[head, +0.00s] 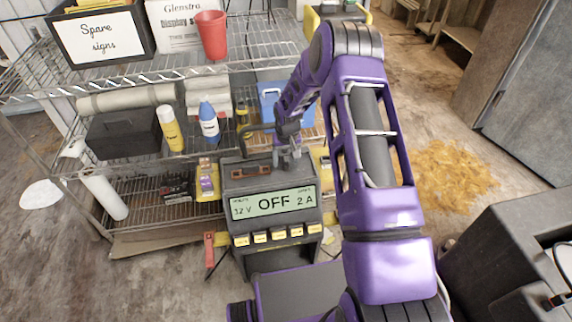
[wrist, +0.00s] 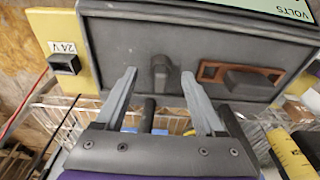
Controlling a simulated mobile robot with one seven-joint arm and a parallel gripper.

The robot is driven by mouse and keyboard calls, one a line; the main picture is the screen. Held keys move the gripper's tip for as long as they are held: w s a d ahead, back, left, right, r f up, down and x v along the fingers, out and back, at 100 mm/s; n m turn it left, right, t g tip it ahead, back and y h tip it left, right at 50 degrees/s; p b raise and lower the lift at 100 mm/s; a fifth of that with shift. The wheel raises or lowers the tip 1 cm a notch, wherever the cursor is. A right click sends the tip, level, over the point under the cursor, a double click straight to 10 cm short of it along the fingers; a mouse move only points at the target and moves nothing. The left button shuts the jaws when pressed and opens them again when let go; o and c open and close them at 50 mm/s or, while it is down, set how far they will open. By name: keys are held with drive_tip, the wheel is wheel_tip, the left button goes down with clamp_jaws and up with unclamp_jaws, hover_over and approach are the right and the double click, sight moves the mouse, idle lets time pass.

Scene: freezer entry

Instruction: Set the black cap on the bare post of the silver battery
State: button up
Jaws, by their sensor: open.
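My gripper (head: 290,158) is over the back top of a dark charger (head: 230,180) whose display reads OFF, 12 V and 2 A. In the wrist view the two fingers of my gripper (wrist: 159,74) are apart, with nothing held. A small black upright piece (wrist: 160,72) on the charger's top panel shows between the fingertips; I cannot tell whether it is the cap or a knob. To its right is a brown holder (wrist: 210,71) with a black block (wrist: 250,82). I cannot make out the silver battery or its bare post in either view.
A wire shelf (head: 140,75) behind the charger holds a red cup (head: 211,35), a yellow bottle (head: 171,130), a blue-and-white bottle (head: 208,120) and a black box (head: 122,135). A red clamp (head: 209,250) hangs at the charger's left. A dark cabinet (head: 500,250) stands at right.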

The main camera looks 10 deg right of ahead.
clamp_jaws()
idle(0.3)
wheel_tip(320, 180, up, 9)
drive_tip(key=shift+r+p, duration=0.1)
drive_tip(key=shift+p, duration=0.45)
wheel_tip(320, 180, up, 5)
drive_tip(key=p, duration=0.2)
hover_over(286, 158)
drive_tip(key=shift+s, duration=0.15)
idle(0.3)
